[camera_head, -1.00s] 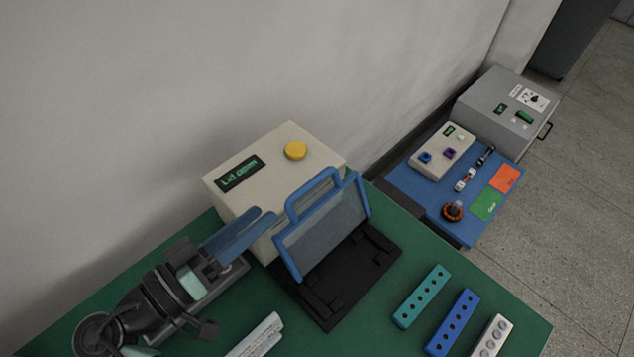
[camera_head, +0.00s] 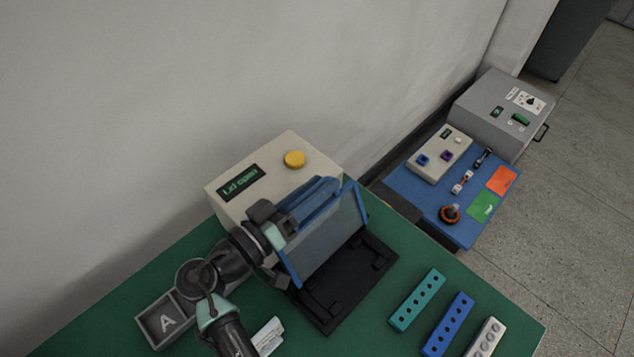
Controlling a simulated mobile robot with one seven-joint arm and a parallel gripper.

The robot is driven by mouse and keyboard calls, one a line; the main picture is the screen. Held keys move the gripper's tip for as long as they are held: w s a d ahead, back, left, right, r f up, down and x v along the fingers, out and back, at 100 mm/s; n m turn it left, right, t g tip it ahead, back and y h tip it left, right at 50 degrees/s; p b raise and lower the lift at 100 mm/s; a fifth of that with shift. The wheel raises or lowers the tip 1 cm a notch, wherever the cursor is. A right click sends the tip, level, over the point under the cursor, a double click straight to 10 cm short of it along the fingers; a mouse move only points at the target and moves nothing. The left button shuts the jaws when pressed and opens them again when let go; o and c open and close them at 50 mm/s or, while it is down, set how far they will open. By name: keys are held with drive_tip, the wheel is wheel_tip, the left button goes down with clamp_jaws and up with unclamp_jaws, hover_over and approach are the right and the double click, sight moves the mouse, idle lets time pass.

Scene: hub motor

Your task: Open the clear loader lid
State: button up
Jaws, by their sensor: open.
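The clear loader lid (camera_head: 332,243) has a blue frame and a see-through pane. It stands raised, tilted up from the black loader base (camera_head: 345,290). The cream loader box (camera_head: 225,205) behind it has a display that reads "Lid open". My gripper (camera_head: 322,192) is at the upper part of the lid, its blue fingers pointing right along the top edge. The gripper is open. It covers most of the lid's handle, so I cannot tell whether the fingers touch it.
A yellow button (camera_head: 294,159) is on the box top. Teal (camera_head: 417,300), blue (camera_head: 447,324) and white (camera_head: 485,338) blocks lie at the right of the green table (camera_head: 110,300). A grey tray marked A (camera_head: 166,320) is at front left. A blue side table (camera_head: 415,196) stands beyond.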

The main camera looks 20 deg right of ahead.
clamp_jaws()
idle(1.5)
